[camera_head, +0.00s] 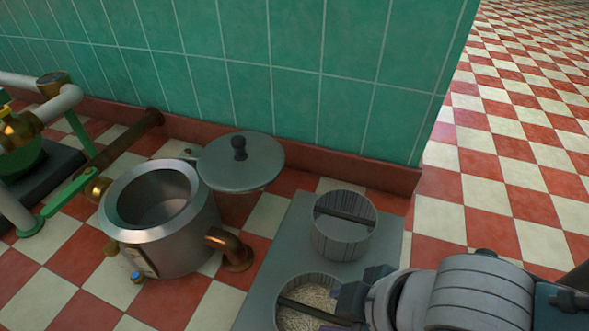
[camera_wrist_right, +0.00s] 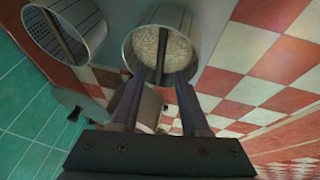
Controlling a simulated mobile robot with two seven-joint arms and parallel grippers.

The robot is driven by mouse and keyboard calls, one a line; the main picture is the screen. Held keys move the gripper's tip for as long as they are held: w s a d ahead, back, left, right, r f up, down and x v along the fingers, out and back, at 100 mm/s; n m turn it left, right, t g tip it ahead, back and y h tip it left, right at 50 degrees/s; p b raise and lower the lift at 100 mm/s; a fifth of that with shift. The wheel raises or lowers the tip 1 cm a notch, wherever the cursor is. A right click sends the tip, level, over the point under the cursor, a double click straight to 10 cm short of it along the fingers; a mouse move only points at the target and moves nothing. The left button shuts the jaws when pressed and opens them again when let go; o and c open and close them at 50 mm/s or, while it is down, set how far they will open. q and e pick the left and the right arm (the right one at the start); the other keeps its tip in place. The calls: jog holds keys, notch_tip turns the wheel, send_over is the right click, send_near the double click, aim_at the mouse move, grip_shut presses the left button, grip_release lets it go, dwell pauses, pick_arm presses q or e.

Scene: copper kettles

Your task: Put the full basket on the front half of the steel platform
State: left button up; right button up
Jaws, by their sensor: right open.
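The full basket (camera_head: 306,309), a grey cylinder with pale grain inside and a bar across its top, is at the bottom of the head view. It overlaps the near part of the grey steel platform (camera_head: 262,262); whether it rests there I cannot tell. The basket also shows in the right wrist view (camera_wrist_right: 160,48). An empty basket (camera_head: 343,240) with a bar stands farther back on the platform. My right gripper (camera_head: 362,290) is open at the full basket's right side. In the right wrist view its fingers (camera_wrist_right: 160,95) point toward the basket, with the bar between them in line. My left gripper is out of view.
An open steel kettle (camera_head: 140,235) stands left of the platform, its round lid (camera_head: 240,165) swung back and a copper pipe (camera_head: 228,245) at its side. A green tiled wall (camera_head: 290,60) runs behind. Pipes and a green handle lie at left. Checkered floor is clear at right.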

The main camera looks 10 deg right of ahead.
jog(key=s+a+r+m+p, duration=0.1)
jog(key=s+r+m+p, duration=0.2)
jog(key=r, duration=0.7)
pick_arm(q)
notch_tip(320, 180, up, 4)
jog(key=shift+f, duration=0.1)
pick_arm(e)
jog(key=s+d+r+m+h, duration=0.2)
jog(key=s+d+r+m, duration=0.4)
jog(key=d, duration=0.3)
jog(key=shift+r+m+g, duration=0.3)
jog(key=shift+r, duration=0.3)
